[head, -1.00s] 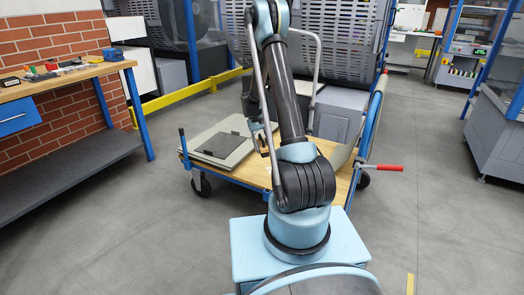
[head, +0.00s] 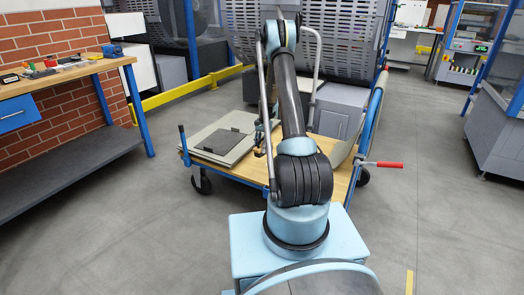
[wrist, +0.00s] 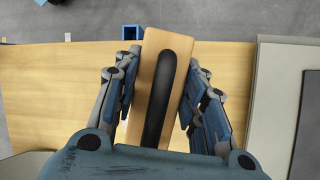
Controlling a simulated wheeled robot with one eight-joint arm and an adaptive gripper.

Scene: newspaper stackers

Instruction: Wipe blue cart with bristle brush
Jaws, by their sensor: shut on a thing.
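The blue cart (head: 232,185) stands behind my arm in the head view, with a wooden deck, blue frame and dark wheels. Its deck (wrist: 50,95) fills much of the wrist view. My gripper (wrist: 160,85) is shut on the bristle brush (wrist: 149,75), a wooden block with a long black strip along its visible face. My gripper is over the deck; in the head view it is mostly hidden by my arm. I cannot tell whether the brush touches the deck. The bristles are not clearly seen.
Grey flat sheets (head: 212,152) with a dark piece on top lie on the cart's left side. A red handle (head: 390,164) sticks out at its right. A workbench (head: 70,75) with tools stands at left. The floor (head: 120,220) in front is clear.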

